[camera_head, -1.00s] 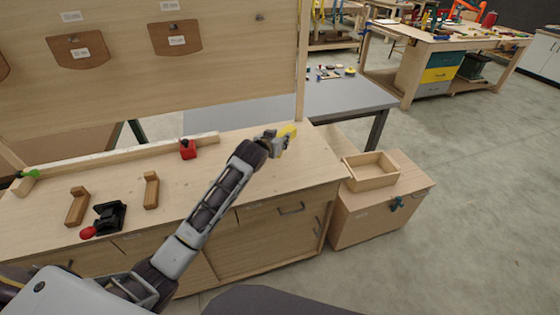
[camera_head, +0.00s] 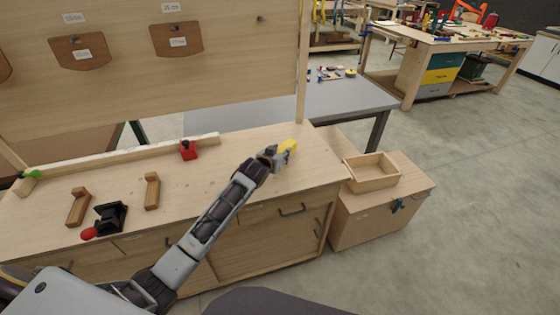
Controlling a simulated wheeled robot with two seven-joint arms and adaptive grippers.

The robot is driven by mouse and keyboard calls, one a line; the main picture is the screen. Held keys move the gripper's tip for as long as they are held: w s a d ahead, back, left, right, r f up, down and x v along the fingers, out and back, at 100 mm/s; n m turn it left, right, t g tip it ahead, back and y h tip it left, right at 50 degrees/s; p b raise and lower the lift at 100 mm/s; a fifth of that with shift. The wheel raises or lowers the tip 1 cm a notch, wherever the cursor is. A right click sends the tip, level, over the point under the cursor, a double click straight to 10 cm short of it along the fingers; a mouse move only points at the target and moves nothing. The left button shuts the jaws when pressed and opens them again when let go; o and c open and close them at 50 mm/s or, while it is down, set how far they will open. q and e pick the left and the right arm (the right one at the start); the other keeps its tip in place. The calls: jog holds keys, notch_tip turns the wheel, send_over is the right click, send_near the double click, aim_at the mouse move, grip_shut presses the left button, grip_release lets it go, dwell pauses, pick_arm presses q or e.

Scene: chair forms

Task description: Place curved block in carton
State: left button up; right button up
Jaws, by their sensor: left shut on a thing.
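My left gripper (camera_head: 277,156) is above the right part of the wooden workbench. It is shut on a yellow block (camera_head: 288,146), which sticks out past the fingertips. The block is small in view and partly hidden by the gripper, so its full curve cannot be made out. An open, light wooden box (camera_head: 371,182), the only carton-like container in view, stands to the right of the workbench and looks empty. The gripper and block are left of the box and apart from it. My right gripper is not in view.
The box stands on a low wooden cabinet (camera_head: 380,212). On the workbench (camera_head: 230,173) are a red clamp piece (camera_head: 188,150), brown wooden blocks (camera_head: 152,191) and a black tool with a red knob (camera_head: 110,217). A post (camera_head: 304,70) rises at the back. The bench's right end is clear.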

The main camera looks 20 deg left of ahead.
pick_arm(q)
jog(key=shift+f, duration=1.8)
jog(key=shift+f, duration=0.1)
jog(key=o, duration=1.1)
jog(key=shift+s, duration=0.1)
jog(key=shift+v, duration=5.95)
